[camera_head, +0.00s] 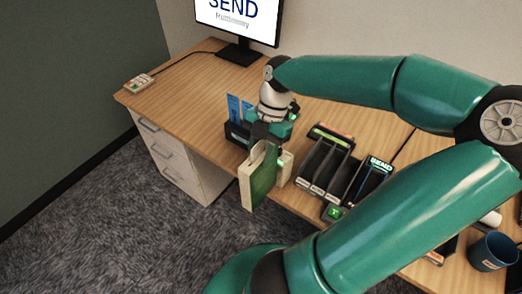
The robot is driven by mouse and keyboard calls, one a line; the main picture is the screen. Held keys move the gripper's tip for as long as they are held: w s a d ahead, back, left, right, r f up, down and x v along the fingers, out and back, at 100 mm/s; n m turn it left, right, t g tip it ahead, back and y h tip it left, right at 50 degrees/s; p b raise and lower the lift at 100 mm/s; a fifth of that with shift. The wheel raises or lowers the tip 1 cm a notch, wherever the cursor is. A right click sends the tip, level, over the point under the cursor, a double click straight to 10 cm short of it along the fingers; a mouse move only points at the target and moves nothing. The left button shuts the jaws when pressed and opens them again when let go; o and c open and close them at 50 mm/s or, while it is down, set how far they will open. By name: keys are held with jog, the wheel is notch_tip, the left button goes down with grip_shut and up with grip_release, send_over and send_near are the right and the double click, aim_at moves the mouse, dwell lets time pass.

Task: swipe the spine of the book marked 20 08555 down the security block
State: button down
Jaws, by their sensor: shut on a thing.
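My gripper (268,138) points down at the front edge of the desk and is shut on a green book (263,180). The book hangs upright with its cream page edges toward the left, partly beyond the desk's front edge. No number on it is readable. A small pale block (286,168) shows just right of the book; I cannot tell whether it touches the book or what it is. A dark block-like holder (236,134) with blue cards or books stands behind and left of the gripper. I cannot tell which of these is the security block.
A dark slotted sorter (325,160) stands right of the book, with a lit slot (380,166) and a green button (333,212). A monitor (240,18) reads SEND. A keypad (138,84) sits far left; a blue mug (493,250) sits right. The desk's left part is clear.

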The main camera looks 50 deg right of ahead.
jog(key=shift+s+a, duration=0.1)
jog(key=shift+a, duration=0.8)
jog(key=shift+r, duration=6)
jog(key=shift+a, duration=0.1)
